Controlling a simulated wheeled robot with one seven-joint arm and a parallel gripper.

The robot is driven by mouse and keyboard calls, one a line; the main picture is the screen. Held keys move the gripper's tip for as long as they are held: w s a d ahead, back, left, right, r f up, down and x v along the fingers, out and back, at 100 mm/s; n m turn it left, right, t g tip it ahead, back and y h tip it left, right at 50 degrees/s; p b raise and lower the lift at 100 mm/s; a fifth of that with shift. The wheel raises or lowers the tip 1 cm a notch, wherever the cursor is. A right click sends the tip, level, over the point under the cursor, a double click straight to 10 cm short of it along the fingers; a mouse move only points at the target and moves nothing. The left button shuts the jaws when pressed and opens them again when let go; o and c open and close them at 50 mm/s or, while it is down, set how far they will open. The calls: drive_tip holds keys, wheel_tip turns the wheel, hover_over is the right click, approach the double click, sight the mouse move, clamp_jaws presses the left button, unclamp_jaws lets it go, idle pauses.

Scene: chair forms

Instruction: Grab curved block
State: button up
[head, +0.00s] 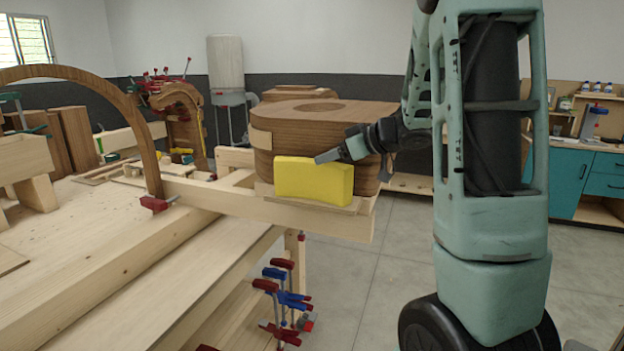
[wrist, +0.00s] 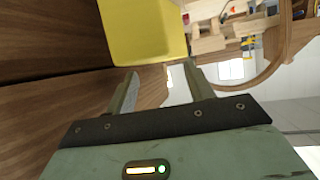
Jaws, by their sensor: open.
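A large wooden form with rounded corners (head: 320,125) sits on the end of the bench; its wood fills the left of the wrist view (wrist: 50,40). A yellow block with softly rounded edges (head: 313,180) stands against its front side and shows at the top of the wrist view (wrist: 145,30). I cannot tell for certain which piece is the curved block. My gripper (head: 322,157) is open at the upper right edge of the yellow block. In the wrist view its fingers (wrist: 162,74) are spread below the yellow block, with a curved wood edge (wrist: 152,88) between them.
A wooden arch (head: 100,76) rises from the bench at left, with a red clamp (head: 158,203) at its foot. Several clamps (head: 283,300) hang below the bench end.

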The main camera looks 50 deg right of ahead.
sight(312, 180)
drive_tip(key=shift+p+x, duration=0.3)
drive_tip(key=shift+x, duration=1.6)
drive_tip(key=shift+f, duration=0.1)
clamp_jaws()
